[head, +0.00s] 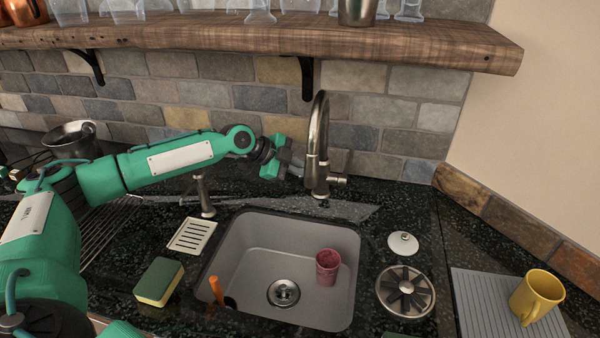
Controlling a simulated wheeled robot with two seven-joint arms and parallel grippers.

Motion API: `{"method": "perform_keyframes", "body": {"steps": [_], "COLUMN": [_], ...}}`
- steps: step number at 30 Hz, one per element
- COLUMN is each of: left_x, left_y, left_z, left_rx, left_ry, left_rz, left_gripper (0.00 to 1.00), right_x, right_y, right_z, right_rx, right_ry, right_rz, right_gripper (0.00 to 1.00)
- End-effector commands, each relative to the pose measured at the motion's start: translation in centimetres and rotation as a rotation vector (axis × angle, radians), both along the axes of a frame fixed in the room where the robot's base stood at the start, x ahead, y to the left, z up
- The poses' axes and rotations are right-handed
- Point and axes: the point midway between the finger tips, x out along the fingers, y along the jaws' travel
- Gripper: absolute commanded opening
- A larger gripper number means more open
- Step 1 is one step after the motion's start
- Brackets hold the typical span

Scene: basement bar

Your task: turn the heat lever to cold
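The faucet (318,145) stands behind the sink, with a tall curved metal neck. A short metal lever (338,180) sticks out from the right side of its base; I take this to be the heat lever. My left gripper (295,168) is just left of the faucet body, at the height of its lower part, on the opposite side from the lever. Its fingers are small and partly hidden, so I cannot tell whether they are open or touching the faucet. My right gripper is not in view.
The sink (250,250) holds a pink cup (327,267) and an orange-handled tool (216,290). A soap dispenser (205,196) and sponge (159,281) are left. A white knob (403,243), dark strainer (405,291) and yellow mug (537,296) are right. A wooden shelf (240,40) hangs above.

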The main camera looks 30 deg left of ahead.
Motion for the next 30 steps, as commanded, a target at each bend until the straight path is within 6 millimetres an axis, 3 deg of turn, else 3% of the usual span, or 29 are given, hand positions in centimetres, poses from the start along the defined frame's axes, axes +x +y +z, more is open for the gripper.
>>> {"method": "perform_keyframes", "body": {"steps": [18,30], "left_x": [1.6,1.8], "left_y": [0.5,0.6], "left_z": [0.2,-0.3], "left_rx": [-0.118,-0.137], "left_ry": [0.471,0.568], "left_rz": [0.003,0.001], "left_gripper": [0.00,0.00], "right_x": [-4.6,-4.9], "right_y": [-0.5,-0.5], "right_z": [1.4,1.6], "right_rx": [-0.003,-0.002], "right_ry": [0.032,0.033], "right_rz": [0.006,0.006], "right_gripper": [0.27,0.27]}}
